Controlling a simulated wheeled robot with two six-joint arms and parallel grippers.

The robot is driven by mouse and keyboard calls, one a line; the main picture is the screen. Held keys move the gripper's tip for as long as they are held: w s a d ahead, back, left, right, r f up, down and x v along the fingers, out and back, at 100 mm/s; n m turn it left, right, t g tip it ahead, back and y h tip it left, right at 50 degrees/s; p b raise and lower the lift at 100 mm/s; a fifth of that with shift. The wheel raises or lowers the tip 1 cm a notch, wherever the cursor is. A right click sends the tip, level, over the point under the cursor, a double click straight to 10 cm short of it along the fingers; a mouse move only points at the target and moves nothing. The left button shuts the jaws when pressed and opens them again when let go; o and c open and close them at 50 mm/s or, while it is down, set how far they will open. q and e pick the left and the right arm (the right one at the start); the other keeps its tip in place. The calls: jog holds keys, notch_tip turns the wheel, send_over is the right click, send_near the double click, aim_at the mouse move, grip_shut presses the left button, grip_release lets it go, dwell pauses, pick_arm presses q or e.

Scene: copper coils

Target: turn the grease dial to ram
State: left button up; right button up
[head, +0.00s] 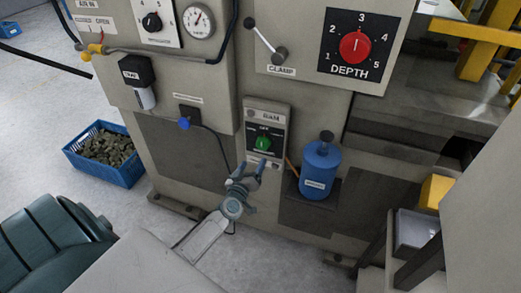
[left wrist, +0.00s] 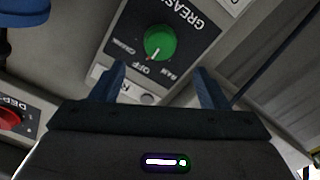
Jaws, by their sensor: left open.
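The grease dial is a green round knob (head: 262,143) on a dark plate on the machine's front. In the left wrist view the knob (left wrist: 160,42) is seen upside down, with OFF, RAM and a third blurred label around it. Its pale-orange mark points toward OFF. My left gripper (head: 250,167) is just below the dial, its fingers spread toward the panel. In the left wrist view its two blue fingertips (left wrist: 160,78) are apart, with nothing between them, and the knob lies beyond them, apparently untouched. My right gripper is out of view.
A blue canister (head: 320,170) stands on a ledge right of the dial. The red DEPTH dial (head: 355,46) and clamp lever (head: 266,40) are above. A black box with a white bottle (head: 141,85) hangs left. A blue crate (head: 105,153) of metal pieces sits on the floor.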

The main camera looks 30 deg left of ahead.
aim_at(262, 147)
pick_arm(q)
jog(key=b+x, duration=0.1)
jog(key=x, duration=0.8)
jog(key=shift+f+b, duration=0.1)
jog(key=shift+b, duration=0.2)
jog(key=shift+d, duration=0.1)
jog(key=c, duration=1)
jog(key=shift+o, duration=0.2)
jog(key=shift+n, duration=0.3)
jog(key=n, duration=0.5)
jog(key=shift+n, duration=0.3)
jog(key=n, duration=0.5)
jog(key=shift+n, duration=0.3)
